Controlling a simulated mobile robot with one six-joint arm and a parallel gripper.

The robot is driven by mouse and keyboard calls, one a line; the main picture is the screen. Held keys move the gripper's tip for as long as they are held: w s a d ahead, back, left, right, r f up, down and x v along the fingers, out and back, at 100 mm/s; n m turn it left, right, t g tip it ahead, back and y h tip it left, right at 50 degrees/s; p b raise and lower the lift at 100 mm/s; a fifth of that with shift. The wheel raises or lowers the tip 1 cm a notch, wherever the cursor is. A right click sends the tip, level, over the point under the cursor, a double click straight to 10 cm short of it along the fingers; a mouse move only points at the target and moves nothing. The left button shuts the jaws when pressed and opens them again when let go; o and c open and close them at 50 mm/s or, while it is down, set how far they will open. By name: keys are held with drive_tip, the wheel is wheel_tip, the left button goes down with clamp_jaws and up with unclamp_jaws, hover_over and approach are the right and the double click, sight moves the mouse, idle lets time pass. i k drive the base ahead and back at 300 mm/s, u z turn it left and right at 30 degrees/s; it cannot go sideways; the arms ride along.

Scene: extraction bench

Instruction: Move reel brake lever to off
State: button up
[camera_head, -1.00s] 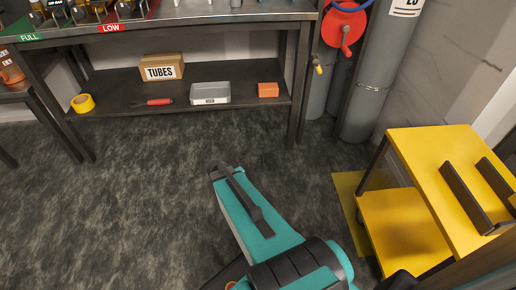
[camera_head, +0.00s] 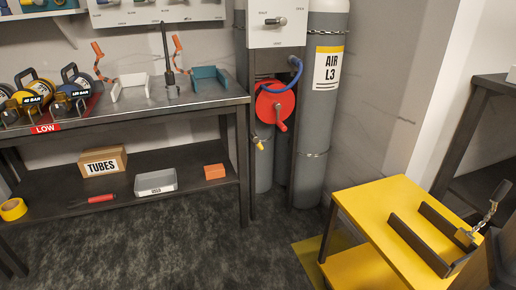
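A red reel (camera_head: 272,103) hangs between the bench's right end and the grey gas cylinders. A red handle (camera_head: 281,126) sticks out low on its front; I cannot tell whether this is the brake lever or a crank. No off mark is readable on it. A blue hose (camera_head: 296,70) curves at the reel's upper right. A yellow-tipped end (camera_head: 259,145) hangs at its lower left. My gripper is not in view.
A metal bench (camera_head: 160,111) with colored cylinders and holders stands left. A white panel with a dark knob (camera_head: 276,21) is above the reel. Grey cylinder AIR L3 (camera_head: 320,110) stands right of the reel. A yellow cart (camera_head: 370,210) stands front right. Dark floor left of it is clear.

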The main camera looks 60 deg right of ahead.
sight(255, 139)
drive_tip(key=u, duration=0.25)
drive_tip(key=i, duration=1.05)
drive_tip(key=z, duration=0.25)
